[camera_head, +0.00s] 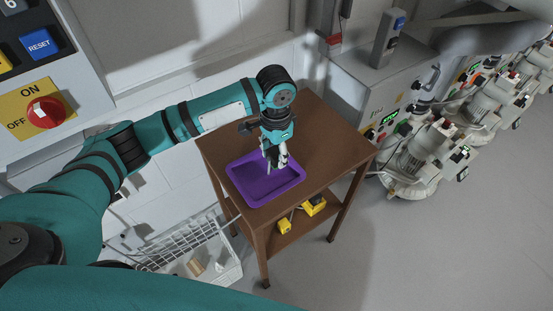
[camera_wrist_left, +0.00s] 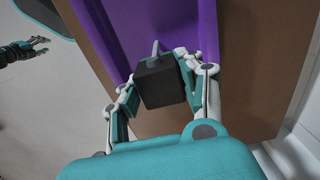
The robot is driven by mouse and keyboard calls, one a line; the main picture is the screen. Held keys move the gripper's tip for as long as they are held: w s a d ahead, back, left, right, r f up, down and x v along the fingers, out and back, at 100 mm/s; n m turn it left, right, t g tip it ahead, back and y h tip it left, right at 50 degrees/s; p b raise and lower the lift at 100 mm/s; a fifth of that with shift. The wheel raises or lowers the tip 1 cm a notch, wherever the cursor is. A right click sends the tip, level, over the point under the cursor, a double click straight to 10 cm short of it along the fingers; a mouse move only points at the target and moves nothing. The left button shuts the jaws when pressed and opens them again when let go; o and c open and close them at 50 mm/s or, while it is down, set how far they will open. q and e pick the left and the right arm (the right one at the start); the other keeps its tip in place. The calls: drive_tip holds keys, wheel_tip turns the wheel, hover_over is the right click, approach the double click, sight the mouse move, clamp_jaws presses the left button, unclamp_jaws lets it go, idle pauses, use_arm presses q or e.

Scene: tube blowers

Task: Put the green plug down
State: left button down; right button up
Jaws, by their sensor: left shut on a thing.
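My left gripper (camera_head: 277,163) is above the purple tray (camera_head: 239,186), which lies on the brown table. In the left wrist view, the left gripper (camera_wrist_left: 158,92) is shut on a dark, block-shaped plug (camera_wrist_left: 160,86) with a grey prong on top. The plug looks nearly black here, with little green showing. The purple tray (camera_wrist_left: 205,25) is behind it in that view. I cannot tell whether the plug touches the tray floor. My right gripper (camera_wrist_left: 38,46) shows small at the left of the left wrist view, with its fingers apart and empty.
The brown table (camera_head: 325,140) has bare top to the right of the tray. Yellow things (camera_head: 312,206) lie on its lower shelf. A white wire basket (camera_head: 190,250) stands at its left. Machines (camera_head: 425,160) stand at the right, and a control panel (camera_head: 40,70) at upper left.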

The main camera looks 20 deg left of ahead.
sight(276, 161)
use_arm(q)
drive_tip(key=shift+w+f, duration=0.15)
drive_tip(key=shift+f, duration=1.65)
drive_tip(key=c, duration=0.8)
unclamp_jaws()
drive_tip(key=shift+r, duration=0.1)
wheel_tip(276, 161, up, 12)
drive_tip(key=p, duration=1.5)
